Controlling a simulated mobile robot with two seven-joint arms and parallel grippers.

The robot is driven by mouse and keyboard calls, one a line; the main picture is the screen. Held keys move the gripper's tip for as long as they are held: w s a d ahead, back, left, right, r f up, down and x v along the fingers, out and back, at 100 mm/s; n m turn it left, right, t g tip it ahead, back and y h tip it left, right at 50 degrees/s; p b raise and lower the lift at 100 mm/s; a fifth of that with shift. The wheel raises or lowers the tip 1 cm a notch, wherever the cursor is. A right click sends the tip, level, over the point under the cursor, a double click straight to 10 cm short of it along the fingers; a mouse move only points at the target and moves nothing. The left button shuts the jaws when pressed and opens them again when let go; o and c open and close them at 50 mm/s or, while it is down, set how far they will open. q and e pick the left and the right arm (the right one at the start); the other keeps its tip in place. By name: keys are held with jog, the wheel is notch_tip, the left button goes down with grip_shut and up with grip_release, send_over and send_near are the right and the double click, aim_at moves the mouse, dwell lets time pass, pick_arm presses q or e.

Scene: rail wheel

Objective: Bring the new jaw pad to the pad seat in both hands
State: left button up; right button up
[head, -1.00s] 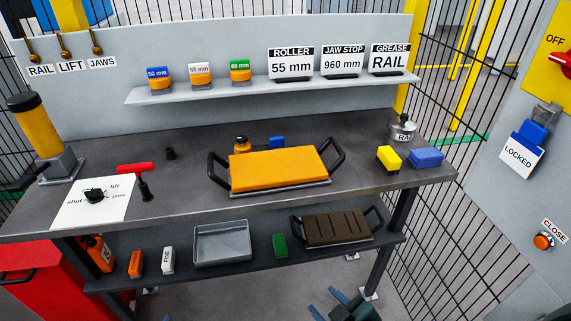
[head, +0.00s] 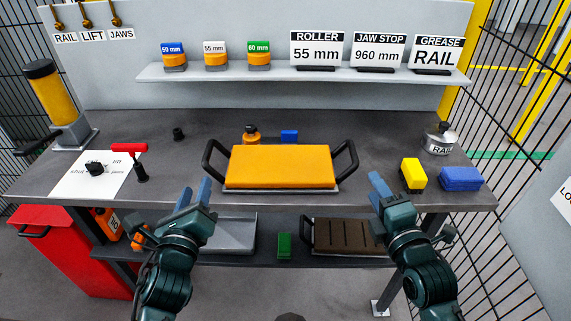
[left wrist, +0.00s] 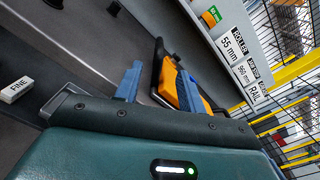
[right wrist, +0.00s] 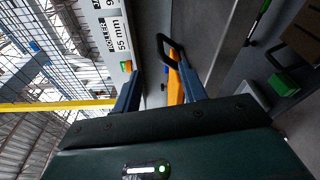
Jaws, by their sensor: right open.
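The new jaw pad, an orange slab (head: 280,166) with two black side handles, lies flat on the bench top at its front middle. It shows partly between the fingers in the left wrist view (left wrist: 168,82) and the right wrist view (right wrist: 175,88). My left gripper (head: 194,193) is open and empty, in front of the bench to the left of the pad. My right gripper (head: 381,187) is open and empty, near the front edge to the right of the pad. Neither touches a handle. I cannot identify the pad seat in these views.
A dark grooved pad (head: 348,236) with handles, a green block (head: 284,245) and a grey tray (head: 232,233) are on the lower shelf. Yellow (head: 413,174) and blue (head: 461,179) blocks stand right of the pad. A red-handled tool (head: 135,160) stands left. A sign shelf (head: 300,76) runs behind.

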aim_at(206, 160)
pick_arm(q)
jog(key=w, duration=1.3)
jog(key=shift+w+a, duration=0.1)
pick_arm(e)
jog(key=x, duration=1.3)
jog(key=shift+w, duration=0.1)
pick_arm(q)
grip_shut()
pick_arm(e)
jog(key=shift+r, duration=0.1)
grip_shut()
jog(key=shift+r, duration=0.1)
